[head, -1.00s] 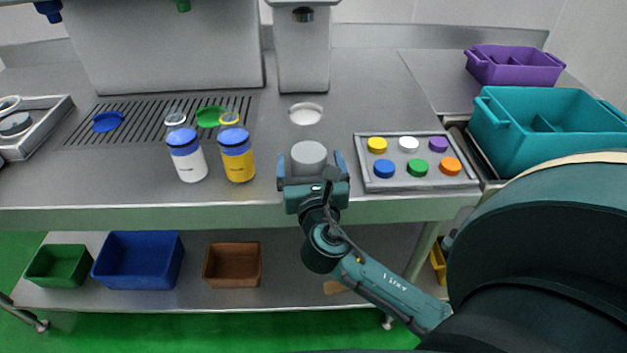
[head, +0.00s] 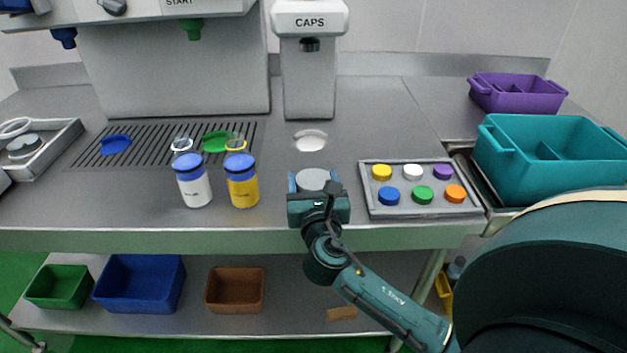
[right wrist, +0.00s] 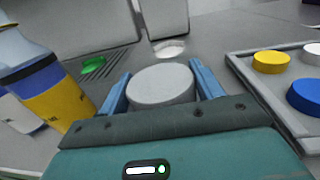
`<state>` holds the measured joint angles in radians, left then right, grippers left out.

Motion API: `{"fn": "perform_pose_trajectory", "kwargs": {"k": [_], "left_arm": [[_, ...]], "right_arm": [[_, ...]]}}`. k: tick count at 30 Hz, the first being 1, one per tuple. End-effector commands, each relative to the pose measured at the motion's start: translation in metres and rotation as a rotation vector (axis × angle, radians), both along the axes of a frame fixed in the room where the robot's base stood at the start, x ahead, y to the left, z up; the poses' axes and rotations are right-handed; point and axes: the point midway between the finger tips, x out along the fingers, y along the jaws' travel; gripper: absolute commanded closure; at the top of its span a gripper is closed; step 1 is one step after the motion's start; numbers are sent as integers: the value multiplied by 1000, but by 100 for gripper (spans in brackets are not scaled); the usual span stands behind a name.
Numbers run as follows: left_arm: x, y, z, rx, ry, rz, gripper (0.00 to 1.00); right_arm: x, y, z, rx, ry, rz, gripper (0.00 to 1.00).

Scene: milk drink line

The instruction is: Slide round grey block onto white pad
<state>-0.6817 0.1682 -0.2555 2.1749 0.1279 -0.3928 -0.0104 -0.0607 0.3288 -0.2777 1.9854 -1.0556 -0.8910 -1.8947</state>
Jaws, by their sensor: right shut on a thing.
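The round grey block (head: 312,178) stands on the steel counter near its front edge, in the head view. My right gripper (head: 314,184) is around it with a blue finger on each side, shut on it. The right wrist view shows the block's round top (right wrist: 161,86) between the blue fingers. The white pad (head: 310,140) is a round disc on the counter beyond the block, below the CAPS machine. It also shows in the right wrist view (right wrist: 170,48), ahead of the block and apart from it. My left gripper is not in view.
A blue-lidded white bottle (head: 194,186) and a yellow bottle (head: 242,187) stand left of the block. A tray (head: 412,208) of coloured caps lies to the right. The CAPS machine (head: 309,80) rises behind the pad. The counter between block and pad looks clear.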

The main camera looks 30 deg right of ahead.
Motion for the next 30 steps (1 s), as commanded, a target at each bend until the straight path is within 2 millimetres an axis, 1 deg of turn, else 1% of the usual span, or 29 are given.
{"fn": "perform_pose_trajectory", "kwargs": {"k": [1, 6, 8, 11, 13, 24, 27, 30], "left_arm": [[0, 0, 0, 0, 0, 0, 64], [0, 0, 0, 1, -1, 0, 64], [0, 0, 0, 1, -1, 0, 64], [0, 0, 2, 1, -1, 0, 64], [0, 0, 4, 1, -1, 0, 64], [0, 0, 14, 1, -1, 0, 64], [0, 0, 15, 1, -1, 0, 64], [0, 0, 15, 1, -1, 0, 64]], "right_arm": [[0, 0, 0, 0, 0, 0, 46], [0, 0, 0, 0, 1, 0, 60], [0, 0, 0, 0, 1, 0, 64], [2, -1, 1, 0, 0, -1, 64], [7, -4, 2, 0, 0, -1, 64], [44, -27, 2, 0, -1, -2, 64], [50, -30, 2, 0, -1, 0, 64], [52, -31, 2, 0, -1, 0, 64]]}}
